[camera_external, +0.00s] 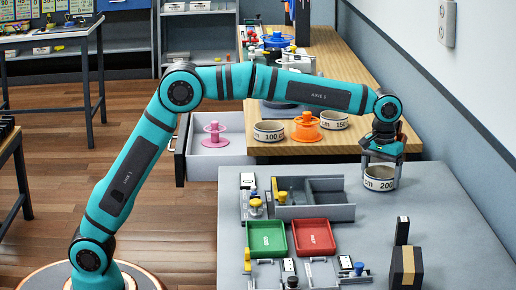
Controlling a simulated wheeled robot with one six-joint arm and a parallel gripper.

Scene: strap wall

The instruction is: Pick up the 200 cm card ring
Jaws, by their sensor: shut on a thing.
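The 200 cm card ring (380,184) is a pale ring with a dark band edge and "cm 200" printed on its side. It is at the far right part of the grey table. My gripper (381,166) points down over it with its fingers at the ring's upper part, and it is shut on the ring. Whether the ring touches the table or hangs just above it, I cannot tell. The 100 cm ring (268,132) and the 150 cm ring (333,121) stand on the wooden bench behind.
An orange spool (306,127) stands between the other rings. The grey table (450,215) holds a grey divided tray (315,212), a green tray (267,238), a red tray (314,237) and a dark box (406,267). A pink spool (215,134) sits in an open drawer. A wall runs along the right.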

